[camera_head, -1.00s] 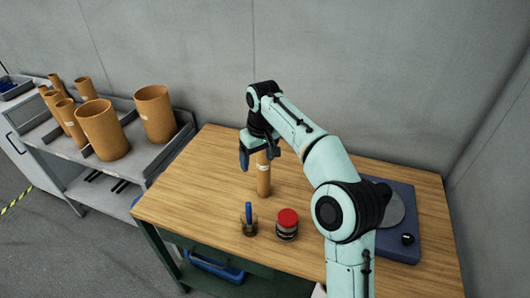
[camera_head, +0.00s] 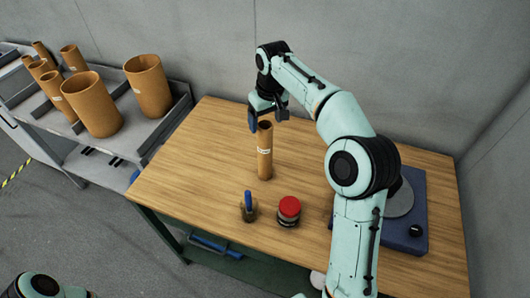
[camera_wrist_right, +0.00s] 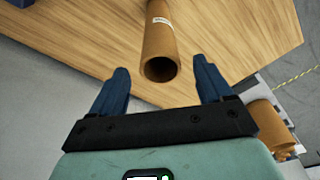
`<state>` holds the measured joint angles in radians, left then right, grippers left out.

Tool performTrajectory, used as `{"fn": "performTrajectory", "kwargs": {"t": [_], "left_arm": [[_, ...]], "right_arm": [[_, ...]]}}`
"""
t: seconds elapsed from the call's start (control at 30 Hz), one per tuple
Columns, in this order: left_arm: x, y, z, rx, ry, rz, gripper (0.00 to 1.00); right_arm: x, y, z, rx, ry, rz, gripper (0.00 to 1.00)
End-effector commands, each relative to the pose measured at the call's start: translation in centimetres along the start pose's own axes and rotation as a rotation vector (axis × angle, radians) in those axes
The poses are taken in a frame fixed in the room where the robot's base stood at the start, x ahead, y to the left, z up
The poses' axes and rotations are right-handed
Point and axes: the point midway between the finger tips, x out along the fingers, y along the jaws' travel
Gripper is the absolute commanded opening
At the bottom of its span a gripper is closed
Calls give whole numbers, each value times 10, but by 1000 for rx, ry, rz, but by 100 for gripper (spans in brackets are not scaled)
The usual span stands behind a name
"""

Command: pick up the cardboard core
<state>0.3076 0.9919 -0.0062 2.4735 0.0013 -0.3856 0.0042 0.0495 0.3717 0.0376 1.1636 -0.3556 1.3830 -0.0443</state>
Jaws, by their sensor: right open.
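The cardboard core (camera_head: 264,158) is a slim brown tube with a white label, standing upright on the wooden table. Its open top shows. My right gripper (camera_head: 268,113) is open and empty, close to the core's top and slightly behind it. In the right wrist view, the core (camera_wrist_right: 161,40) appears in line with the gap between the two blue fingers of the gripper (camera_wrist_right: 161,67), with clear space at each side. Whether its rim lies between the fingertips or beyond them is hard to tell. My left gripper is out of view; only part of my left arm shows at bottom left.
A blue-grey device (camera_head: 410,225) is at the table's right. Several larger tubes stand on a grey shelf (camera_head: 165,128) at left.

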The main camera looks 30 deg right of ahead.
Motion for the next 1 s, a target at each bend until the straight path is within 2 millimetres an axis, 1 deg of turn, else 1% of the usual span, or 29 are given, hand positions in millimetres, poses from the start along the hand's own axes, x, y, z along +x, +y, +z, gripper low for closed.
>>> {"fn": "performTrajectory", "kwargs": {"t": [0.17, 0.3, 0.43, 0.53, 0.73, 0.77, 0.8, 0.87, 0.9, 0.97, 1.0], "left_arm": [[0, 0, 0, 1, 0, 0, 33], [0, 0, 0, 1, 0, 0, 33], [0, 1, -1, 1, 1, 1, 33], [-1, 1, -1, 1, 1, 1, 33], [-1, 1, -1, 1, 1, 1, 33], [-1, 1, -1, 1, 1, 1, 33], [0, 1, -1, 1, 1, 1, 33], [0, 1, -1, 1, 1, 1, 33], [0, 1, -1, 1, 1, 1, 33], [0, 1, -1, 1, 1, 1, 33], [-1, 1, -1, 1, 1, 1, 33]], "right_arm": [[13, 0, 0, 0, -2, 0, 79], [34, 0, 0, 1, -3, -1, 79], [51, 0, -1, 1, -1, 0, 79], [56, 0, -1, 1, 1, 0, 79], [57, 0, -1, 1, 2, 0, 79], [57, 0, -1, 1, 2, 0, 72], [56, 0, -1, 1, 2, 0, 59], [56, 0, -1, 1, 2, 0, 40], [56, 0, -1, 1, 2, 0, 27], [56, 0, -1, 1, 2, 0, 7], [56, 0, -2, 1, 3, 0, 3]]}}
